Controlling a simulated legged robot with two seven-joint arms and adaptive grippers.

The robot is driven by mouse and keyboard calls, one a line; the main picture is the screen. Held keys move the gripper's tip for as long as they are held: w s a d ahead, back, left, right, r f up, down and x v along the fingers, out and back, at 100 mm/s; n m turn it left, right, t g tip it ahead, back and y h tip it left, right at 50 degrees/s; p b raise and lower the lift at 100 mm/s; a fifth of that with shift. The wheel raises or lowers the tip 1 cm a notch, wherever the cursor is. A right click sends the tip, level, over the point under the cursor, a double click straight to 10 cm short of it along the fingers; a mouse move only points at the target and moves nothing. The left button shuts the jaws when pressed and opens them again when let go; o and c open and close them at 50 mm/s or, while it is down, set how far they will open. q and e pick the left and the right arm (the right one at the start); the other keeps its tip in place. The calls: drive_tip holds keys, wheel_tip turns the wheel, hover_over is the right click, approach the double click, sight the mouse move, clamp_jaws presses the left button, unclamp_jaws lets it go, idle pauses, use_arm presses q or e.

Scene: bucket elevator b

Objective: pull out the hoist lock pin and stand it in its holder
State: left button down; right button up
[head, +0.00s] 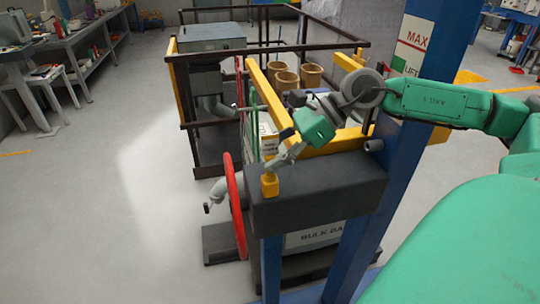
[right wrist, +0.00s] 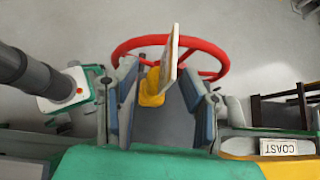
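A small yellow fitting (head: 269,186) stands at the front left corner of a dark block (head: 330,185). In the right wrist view the yellow piece (right wrist: 151,88) has a pale flat plate (right wrist: 172,55) standing up beside it. I cannot tell whether this is the lock pin or its holder. My right gripper (head: 280,161) is just above the yellow fitting in the head view. In the right wrist view my right gripper (right wrist: 160,105) is open, its two fingers apart on either side of the yellow piece. My left gripper is not in view.
A red handwheel (head: 237,205) stands left of the block. Yellow beams (head: 345,139) and a blue post (head: 405,125) are close behind and to the right. Brown buckets (head: 287,82) stand farther back inside dark rails. The floor at left is clear.

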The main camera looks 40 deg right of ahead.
drive_tip(key=v, duration=0.6)
drive_tip(key=shift+d+r, duration=0.15)
drive_tip(key=shift+d, duration=0.25)
drive_tip(key=shift+s, duration=0.15)
